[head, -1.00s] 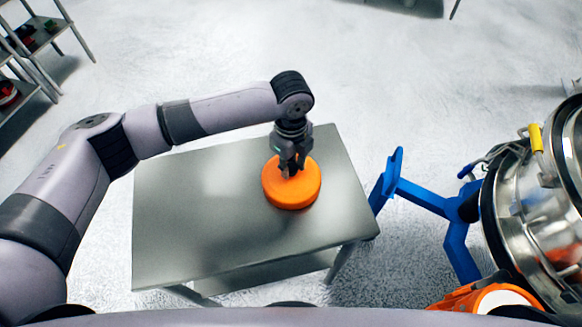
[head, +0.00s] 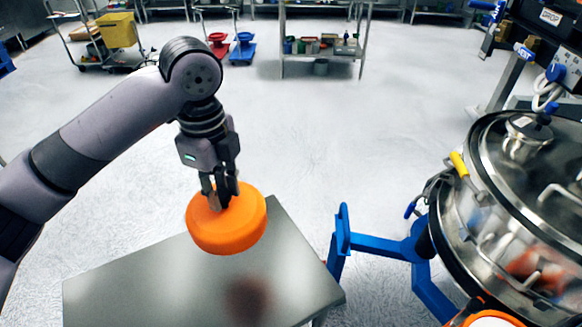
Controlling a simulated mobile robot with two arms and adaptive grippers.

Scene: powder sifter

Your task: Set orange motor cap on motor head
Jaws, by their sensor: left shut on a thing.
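The orange motor cap (head: 229,228) is a thick round disc. My left gripper (head: 220,196) points down and is shut on the cap's top, holding it above the grey metal table (head: 190,290). A dark reddish patch shows on the tabletop below the cap. The steel powder sifter (head: 500,205) stands at the right on a blue frame. An orange part with a white top (head: 493,320) shows at the bottom edge by the sifter, mostly cut off; I cannot tell if it is the motor head. My right gripper is not in view.
The blue frame (head: 385,244) reaches out between the table and the sifter. A yellow clamp handle (head: 459,164) sticks out at the sifter's side. A cart with a yellow bin (head: 117,29) and shelves (head: 322,45) stand far back. The floor between is clear.

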